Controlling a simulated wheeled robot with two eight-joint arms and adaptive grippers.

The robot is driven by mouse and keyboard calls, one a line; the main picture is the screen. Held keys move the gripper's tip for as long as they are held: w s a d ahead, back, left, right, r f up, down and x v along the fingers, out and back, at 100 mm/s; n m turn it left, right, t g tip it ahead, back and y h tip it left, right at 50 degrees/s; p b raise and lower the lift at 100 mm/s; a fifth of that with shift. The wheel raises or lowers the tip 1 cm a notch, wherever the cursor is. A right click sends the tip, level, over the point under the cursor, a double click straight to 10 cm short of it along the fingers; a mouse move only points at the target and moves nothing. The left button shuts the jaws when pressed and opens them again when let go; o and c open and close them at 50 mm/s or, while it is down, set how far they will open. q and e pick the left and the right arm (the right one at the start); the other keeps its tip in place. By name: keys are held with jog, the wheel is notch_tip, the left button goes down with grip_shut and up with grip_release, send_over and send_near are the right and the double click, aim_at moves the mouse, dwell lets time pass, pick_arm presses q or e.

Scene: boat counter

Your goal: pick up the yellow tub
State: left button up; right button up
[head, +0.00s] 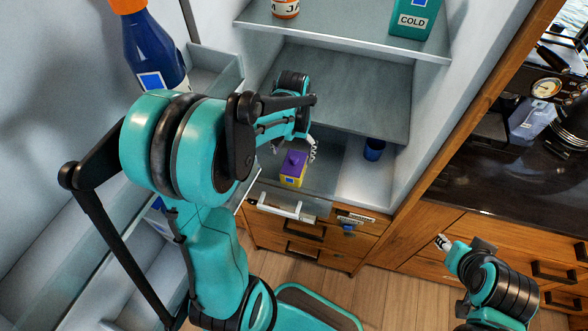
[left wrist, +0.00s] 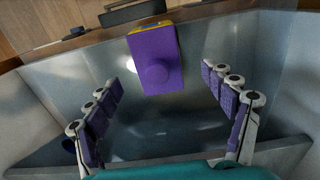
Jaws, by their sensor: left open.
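The yellow tub (head: 291,172) stands in the lower compartment of the open fridge, near its front edge. It has a purple lid with a round knob. In the left wrist view I see mostly the lid (left wrist: 153,72) from above, with a thin yellow edge. My left gripper (head: 309,148) is open and empty above and beside the tub. In the left wrist view its fingers (left wrist: 163,78) are spread wide, and the tub shows between and beyond their tips. My right gripper (head: 442,242) is far off at the lower right; its jaw opening is unclear.
A small dark blue cup (head: 374,149) stands to the tub's right. A shelf above holds a teal "COLD" carton (head: 415,18) and a jar (head: 285,8). A blue bottle (head: 150,50) is in the door. Wooden drawers (head: 310,238) lie below.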

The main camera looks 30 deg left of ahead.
aim_at(294, 165)
pick_arm(q)
notch_tip(294, 165, down, 2)
jog(key=shift+f, duration=0.1)
notch_tip(294, 165, down, 5)
jog(key=shift+w+d+f+b, duration=0.1)
jog(key=shift+d+b, duration=0.05)
jog(key=shift+b, duration=1.1)
jog(key=shift+c, duration=0.9)
jog(key=c, duration=1.4)
